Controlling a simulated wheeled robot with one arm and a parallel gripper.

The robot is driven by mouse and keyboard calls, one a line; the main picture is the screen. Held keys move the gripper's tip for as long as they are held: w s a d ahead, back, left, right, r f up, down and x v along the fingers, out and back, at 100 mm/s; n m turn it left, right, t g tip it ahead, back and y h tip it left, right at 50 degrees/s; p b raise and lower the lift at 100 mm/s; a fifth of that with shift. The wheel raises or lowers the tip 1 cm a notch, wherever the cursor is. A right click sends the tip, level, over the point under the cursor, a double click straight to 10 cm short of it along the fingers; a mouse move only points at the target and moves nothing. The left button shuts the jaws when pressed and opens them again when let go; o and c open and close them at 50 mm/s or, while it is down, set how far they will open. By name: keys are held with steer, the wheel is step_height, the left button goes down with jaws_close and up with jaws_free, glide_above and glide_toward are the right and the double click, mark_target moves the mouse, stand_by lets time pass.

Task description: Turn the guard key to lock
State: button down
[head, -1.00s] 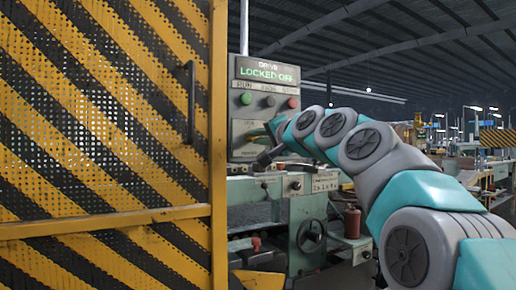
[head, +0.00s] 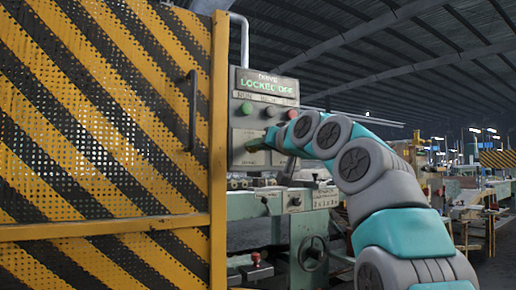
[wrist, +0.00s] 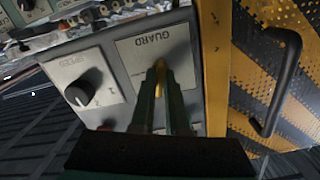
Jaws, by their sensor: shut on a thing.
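The guard key (wrist: 159,89) is a small yellow piece on the pale plate marked GUARD (wrist: 139,56) in the wrist view. My gripper (wrist: 165,72) reaches over that plate, and its two dark fingers are shut on the key, hiding most of it. The key's exact angle is hard to tell. The display (head: 265,84) at the panel's top reads LOCKED OFF in green.
A yellow-and-black striped guard door (head: 100,120) with a dark handle (head: 193,110) stands close on the left. A SPEED knob (wrist: 81,95) sits beside the GUARD plate. Green and red buttons are on the panel. A green machine (head: 265,232) stands below.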

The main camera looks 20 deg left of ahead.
steer(key=shift+d+n, duration=0.1)
steer(key=shift+n, duration=0.6)
stand_by(1.3)
steer(key=shift+w, duration=0.1)
steer(key=shift+r, duration=0.15)
steer(key=shift+f+n, duration=0.3)
steer(key=shift+n, duration=0.1)
stand_by(1.3)
steer(key=shift+n, duration=0.9)
stand_by(0.8)
steer(key=c, duration=0.9)
jaws_free()
steer(key=shift+r, duration=0.1)
